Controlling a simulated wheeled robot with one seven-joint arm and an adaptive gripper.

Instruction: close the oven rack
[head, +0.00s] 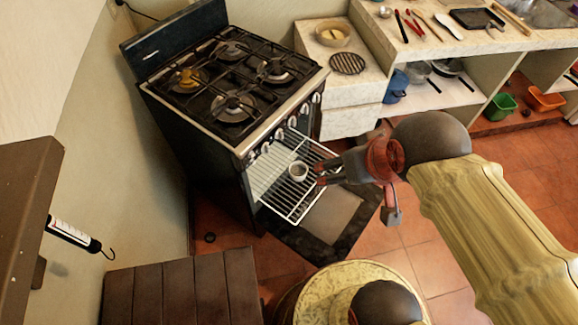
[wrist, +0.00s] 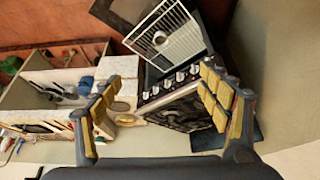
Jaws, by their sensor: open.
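The oven rack (head: 291,192) is a white wire grid pulled out of the oven, over the lowered dark oven door (head: 331,219).
The black stove (head: 235,80) stands above the oven, with knobs along its front. A stone counter (head: 345,75) with a bowl and a round grate is to its right. A dark wooden table (head: 185,290) is at the lower left. Tiled floor is free at the right.

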